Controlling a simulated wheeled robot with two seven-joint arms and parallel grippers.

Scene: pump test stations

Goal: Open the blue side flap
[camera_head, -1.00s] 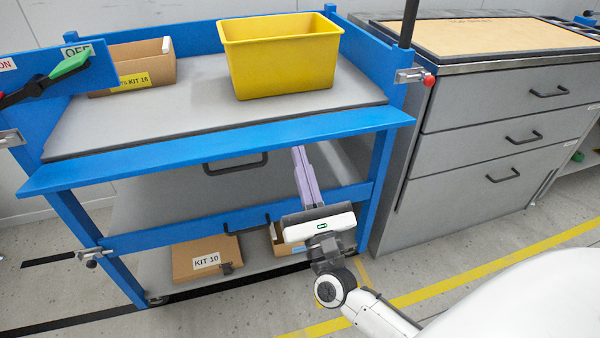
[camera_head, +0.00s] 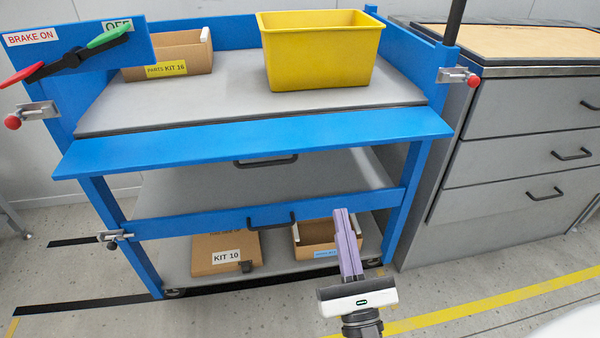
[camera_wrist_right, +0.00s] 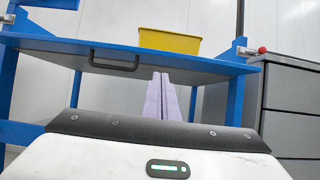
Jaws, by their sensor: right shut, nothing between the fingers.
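The blue side flap (camera_head: 255,142) is a long blue board along the front edge of the cart's upper shelf. It sticks outward from the shelf, tilted slightly down. A black handle (camera_head: 265,161) shows beneath it. In the wrist view the flap's underside (camera_wrist_right: 190,68) and handle (camera_wrist_right: 115,58) show above and ahead of the fingers. My right gripper (camera_head: 343,213), with purple fingers, is shut and empty. In the head view it appears below the flap, toward the right end, apart from the handle. My left gripper is out of view.
Latches with red knobs sit on the left post (camera_head: 35,112) and right post (camera_head: 457,76). Grey drawers (camera_head: 530,150) stand close on the right. Floor in front is clear.

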